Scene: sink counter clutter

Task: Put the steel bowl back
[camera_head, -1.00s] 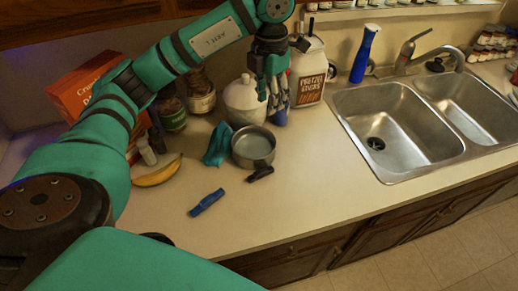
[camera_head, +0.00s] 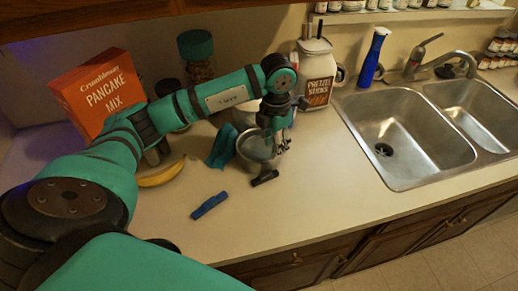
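The steel bowl (camera_head: 249,150) stands on the counter near the middle of the camera_head view, its right side partly covered by my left gripper. My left gripper (camera_head: 279,148) points down at the bowl's right rim. Its fingertips overlap the rim; whether they are closed on it or touch it I cannot tell. A short black piece (camera_head: 265,178) lies at the bowl's front edge; whether it is joined to the bowl is unclear. My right gripper is out of view.
A crumpled blue cloth (camera_head: 221,146) lies left of the bowl, a banana (camera_head: 160,175) further left. A blue object (camera_head: 209,205) lies in front. The pretzel jar (camera_head: 313,75) stands behind, the sink (camera_head: 405,135) right. The counter front is mostly clear.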

